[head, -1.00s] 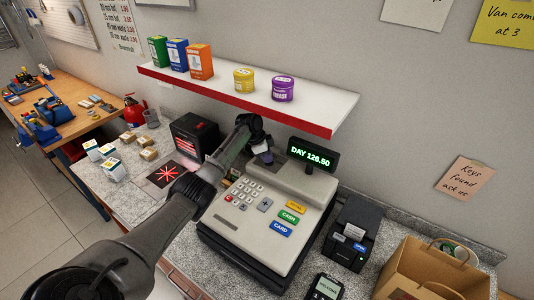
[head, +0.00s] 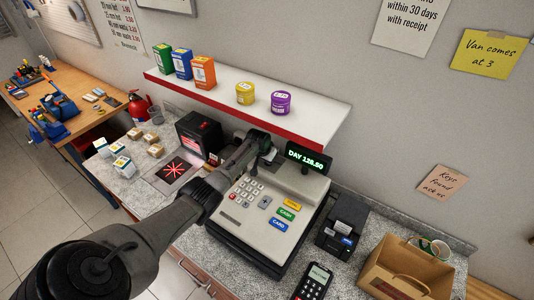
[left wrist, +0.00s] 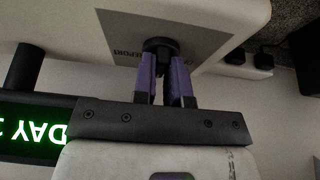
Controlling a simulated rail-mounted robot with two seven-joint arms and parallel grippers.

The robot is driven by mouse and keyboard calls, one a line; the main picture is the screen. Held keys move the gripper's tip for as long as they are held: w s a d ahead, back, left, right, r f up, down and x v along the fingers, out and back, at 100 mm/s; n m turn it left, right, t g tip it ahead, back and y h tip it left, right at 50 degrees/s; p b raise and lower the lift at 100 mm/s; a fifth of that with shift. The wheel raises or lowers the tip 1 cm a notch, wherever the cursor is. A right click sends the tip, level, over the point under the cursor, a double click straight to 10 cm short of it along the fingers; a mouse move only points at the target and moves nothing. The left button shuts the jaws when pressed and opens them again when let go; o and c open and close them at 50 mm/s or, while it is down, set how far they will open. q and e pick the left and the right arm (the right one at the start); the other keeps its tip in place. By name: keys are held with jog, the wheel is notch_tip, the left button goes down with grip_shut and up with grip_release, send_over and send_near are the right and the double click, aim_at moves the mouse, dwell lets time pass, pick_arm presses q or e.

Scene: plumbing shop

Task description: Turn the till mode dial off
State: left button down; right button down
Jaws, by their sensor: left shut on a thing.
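The till (head: 240,215) stands on the counter, its green display (head: 307,158) reading DAY with an amount. My left gripper (head: 267,156) reaches to the upper left part of the till, below the shelf. In the left wrist view, the purple fingers of my left gripper (left wrist: 162,58) are shut on the dark round mode dial (left wrist: 160,44). The dial sits on a grey plate (left wrist: 195,38) with a label that seems to read REPORT. The dial's pointer and most other marks cannot be made out. My arm hides the dial in the head view. My right gripper is not in view.
A red-edged shelf (head: 320,128) with boxes and tins hangs close above my left gripper. A black printer (head: 343,224), a card terminal (head: 314,282) and a paper bag (head: 405,270) stand right of the till. Small boxes and a scanner plate (head: 175,169) lie left.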

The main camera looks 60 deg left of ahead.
pick_arm(q)
jog(key=n, duration=0.1)
jog(key=n+y+p, duration=0.1)
jog(key=shift+s+d+f+n+g, duration=0.1)
jog(key=shift+d+f+n+g, duration=0.05)
jog(key=shift+f+n+g, duration=0.2)
jog(key=n+p, duration=0.1)
jog(key=n, duration=0.2)
jog(key=shift+f+g+y, duration=0.1)
jog(key=shift+g+y, duration=0.25)
jog(key=shift+y, duration=0.05)
jog(key=shift+d+n+g, duration=0.1)
jog(key=shift+n+g, duration=0.3)
jog(key=shift+n, duration=0.75)
jog(key=shift+f+n+g+y+b, duration=0.1)
jog(key=shift+n+g+y+b, duration=0.25)
jog(key=shift+n+b, duration=0.6)
jog(key=shift+n, duration=0.45)
jog(key=c, duration=1.2)
grip_release()
jog(key=shift+w+r, duration=0.2)
jog(key=shift+w, duration=0.05)
jog(key=shift+o, duration=0.2)
jog(key=shift+r+p, duration=0.3)
jog(key=shift+p, duration=0.05)
